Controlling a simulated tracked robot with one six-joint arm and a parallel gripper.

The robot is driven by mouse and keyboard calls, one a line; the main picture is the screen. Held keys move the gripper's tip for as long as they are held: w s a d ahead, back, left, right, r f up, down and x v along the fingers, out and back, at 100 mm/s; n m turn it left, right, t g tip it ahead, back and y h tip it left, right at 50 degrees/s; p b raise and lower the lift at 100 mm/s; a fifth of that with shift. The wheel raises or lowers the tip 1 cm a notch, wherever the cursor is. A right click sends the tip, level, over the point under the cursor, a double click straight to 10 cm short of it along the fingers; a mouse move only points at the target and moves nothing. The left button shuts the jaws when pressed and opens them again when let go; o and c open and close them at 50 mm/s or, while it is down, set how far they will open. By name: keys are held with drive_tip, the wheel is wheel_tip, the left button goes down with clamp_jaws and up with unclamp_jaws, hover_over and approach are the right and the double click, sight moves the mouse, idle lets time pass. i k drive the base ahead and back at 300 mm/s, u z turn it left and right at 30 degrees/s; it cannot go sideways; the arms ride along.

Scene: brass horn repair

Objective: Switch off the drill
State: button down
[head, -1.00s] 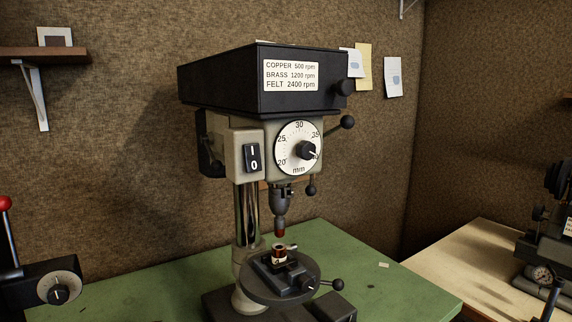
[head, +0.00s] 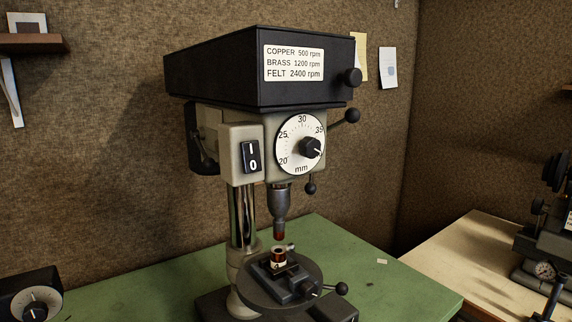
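The drill (head: 258,70) is a bench drill press with a black head, standing on a green bench. Its switch (head: 251,157) is a black rocker marked I above 0, on a pale box at the left of the head. I cannot tell which half is pressed in. A white depth dial (head: 299,144) marked in mm sits to the right of the switch. The chuck (head: 280,203) holds a reddish-tipped tool above a small brass and red part (head: 278,257) in a vise on the round drill table. I cannot tell whether the chuck turns. My gripper is not in view.
The green bench top (head: 400,282) is mostly clear to the right of the drill. A black box with a dial (head: 34,302) stands at the lower left. A lever (head: 347,117) with a black ball sticks out right of the drill head. Another machine (head: 545,235) stands on the pale bench at right.

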sight(250, 155)
drive_tip(key=z, duration=0.1)
drive_tip(key=k, duration=1.4)
drive_tip(key=u, duration=1.25)
drive_tip(key=i, duration=1)
drive_tip(key=u, duration=0.05)
